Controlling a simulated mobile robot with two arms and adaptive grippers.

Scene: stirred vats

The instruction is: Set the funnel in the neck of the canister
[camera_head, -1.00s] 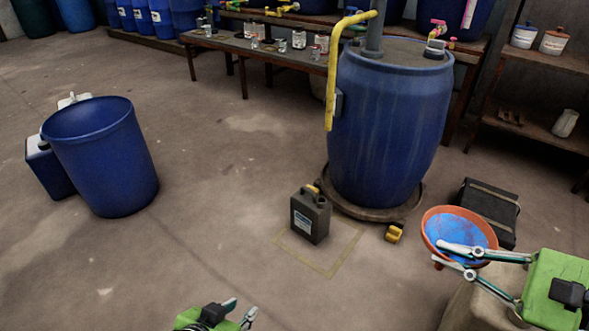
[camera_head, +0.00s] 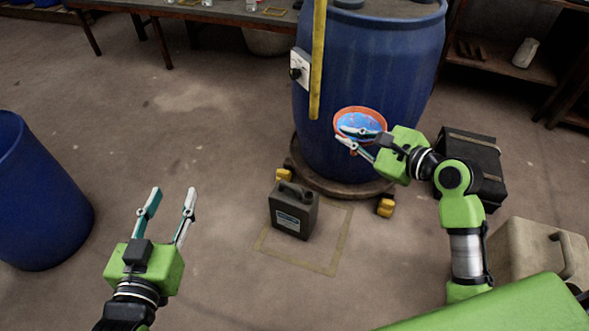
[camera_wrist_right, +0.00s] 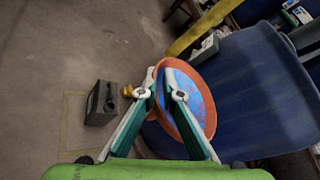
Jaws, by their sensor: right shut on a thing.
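The funnel (camera_head: 360,121) has an orange rim and a blue inside. My right gripper (camera_head: 357,141) is shut on the funnel and holds it in the air in front of the big blue vat. The funnel also shows in the right wrist view (camera_wrist_right: 190,98), tilted, between the fingers (camera_wrist_right: 163,92). The dark grey canister (camera_head: 293,210) stands upright on the floor with a pale label and a handle on top. The funnel is up and to the right of it in the head view, apart from it. My left gripper (camera_head: 172,200) is open and empty, left of the canister.
The blue vat (camera_head: 370,75) stands on a round wheeled base behind the canister. Yellow tape (camera_head: 300,261) marks the floor around the canister. A black case (camera_head: 470,165) lies at right. A blue tub (camera_head: 40,195) stands far left.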

